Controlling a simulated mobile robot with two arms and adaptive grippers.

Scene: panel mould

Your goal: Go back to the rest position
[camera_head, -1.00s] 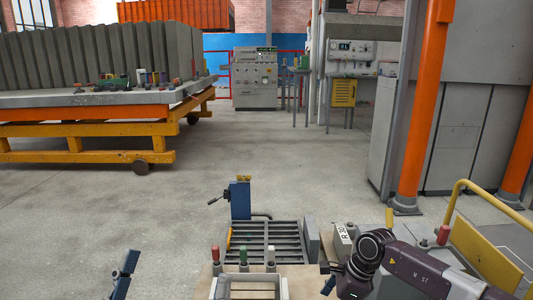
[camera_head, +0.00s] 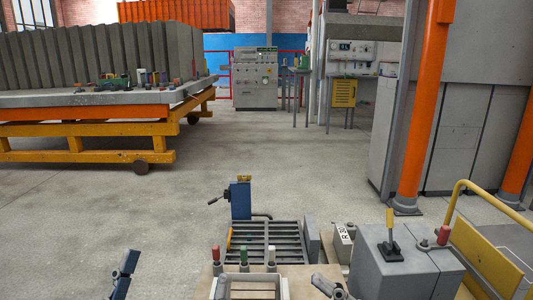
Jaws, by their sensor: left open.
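In front are a slatted grate (camera_head: 262,240), a blue clamp (camera_head: 240,201) and several small-handled tools. A grey box (camera_head: 400,268) with a lever and a yellow rail (camera_head: 457,192) are at right. A yellow trolley (camera_head: 80,144) stands far left. The middle floor is clear.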

